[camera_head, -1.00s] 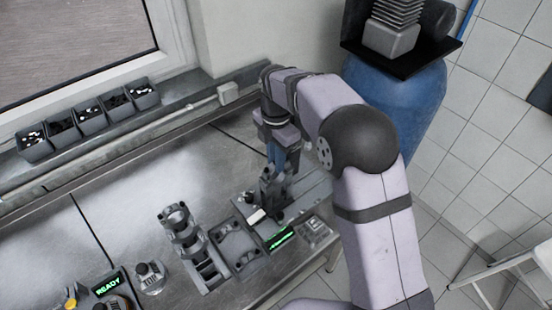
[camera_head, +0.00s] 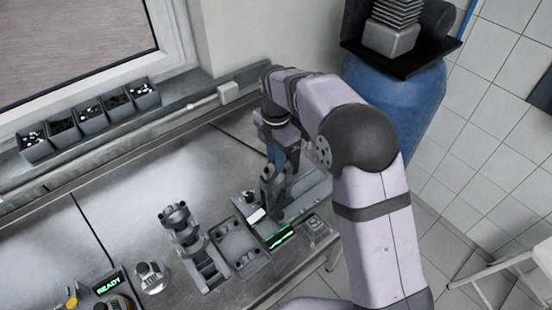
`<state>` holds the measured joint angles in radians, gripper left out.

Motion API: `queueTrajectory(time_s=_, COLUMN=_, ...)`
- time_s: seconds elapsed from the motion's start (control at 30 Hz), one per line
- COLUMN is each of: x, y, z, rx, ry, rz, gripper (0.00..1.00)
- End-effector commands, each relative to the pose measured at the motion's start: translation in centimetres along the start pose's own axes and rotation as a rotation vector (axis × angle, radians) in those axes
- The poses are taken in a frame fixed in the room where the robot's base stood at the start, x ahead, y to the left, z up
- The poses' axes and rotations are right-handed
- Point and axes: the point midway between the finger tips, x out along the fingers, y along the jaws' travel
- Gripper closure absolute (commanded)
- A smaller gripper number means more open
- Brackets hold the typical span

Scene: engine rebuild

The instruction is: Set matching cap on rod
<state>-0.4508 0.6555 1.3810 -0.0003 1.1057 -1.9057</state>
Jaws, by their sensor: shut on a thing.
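My gripper (camera_head: 277,159), with blue fingers, points down over the right part of the bench. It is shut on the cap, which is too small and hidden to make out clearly. Directly below the fingers, a dark grey upright rod and its holder (camera_head: 271,188) stand on a grey fixture. I cannot tell whether the cap touches the rod or is seated on it.
A grey tray with round recesses (camera_head: 238,246) and a stand with ring-shaped parts (camera_head: 181,231) are left of the fixture. A green-lit display (camera_head: 280,237) is in front. Several small bins (camera_head: 90,118) line the sill. The bench's middle-left is clear.

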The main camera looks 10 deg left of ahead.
Motion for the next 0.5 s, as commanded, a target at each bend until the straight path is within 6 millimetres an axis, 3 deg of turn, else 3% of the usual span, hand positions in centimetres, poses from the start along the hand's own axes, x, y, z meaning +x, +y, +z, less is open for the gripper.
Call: queueTrajectory(time_s=0.5, x=0.65, y=0.02, z=0.01, rx=0.000, ry=0.000, rz=0.001, gripper=1.00)
